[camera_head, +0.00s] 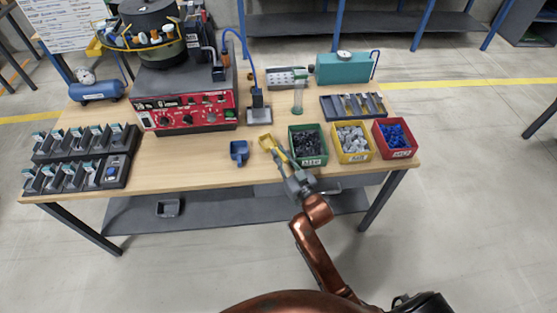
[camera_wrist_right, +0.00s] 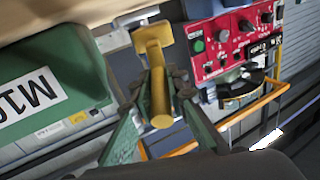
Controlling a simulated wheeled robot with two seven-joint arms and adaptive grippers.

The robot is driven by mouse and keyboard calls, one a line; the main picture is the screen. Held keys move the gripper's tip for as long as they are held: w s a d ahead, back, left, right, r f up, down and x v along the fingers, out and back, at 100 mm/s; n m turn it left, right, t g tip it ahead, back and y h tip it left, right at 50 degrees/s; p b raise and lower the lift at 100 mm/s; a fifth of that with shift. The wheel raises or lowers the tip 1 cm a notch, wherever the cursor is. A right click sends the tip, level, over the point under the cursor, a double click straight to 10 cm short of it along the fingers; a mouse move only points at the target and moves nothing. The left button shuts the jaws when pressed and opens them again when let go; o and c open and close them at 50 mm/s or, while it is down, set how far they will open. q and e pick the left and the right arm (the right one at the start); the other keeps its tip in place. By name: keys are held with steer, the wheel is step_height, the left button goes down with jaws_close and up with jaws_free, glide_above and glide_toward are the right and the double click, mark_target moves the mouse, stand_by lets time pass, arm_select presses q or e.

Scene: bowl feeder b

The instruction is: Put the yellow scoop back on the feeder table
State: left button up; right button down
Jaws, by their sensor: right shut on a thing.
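The yellow scoop (camera_head: 266,142) is over the front part of the feeder table (camera_head: 200,172), left of the green bin. My right gripper (camera_head: 287,167) is shut on its handle, and the pan points away from my arm. In the right wrist view the yellow scoop (camera_wrist_right: 153,42) extends from between the two fingers of my right gripper (camera_wrist_right: 160,88). I cannot tell whether the scoop touches the table. My left gripper is not in view.
A blue scoop-like piece (camera_head: 239,152) lies left of the yellow scoop. The green bin (camera_head: 308,157), a yellow bin (camera_head: 368,157) and a red bin (camera_head: 411,151) stand to the right. The red-panelled feeder (camera_head: 190,128) stands behind left. Bare wood lies around the blue piece.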

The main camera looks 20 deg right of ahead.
step_height(320, 180, down, 3)
steer(key=shift+f+b, duration=0.1)
steer(key=shift+b, duration=0.4)
steer(key=shift+r, duration=0.2)
steer(key=shift+f, duration=0.1)
steer(key=c, duration=2.2)
jaws_free()
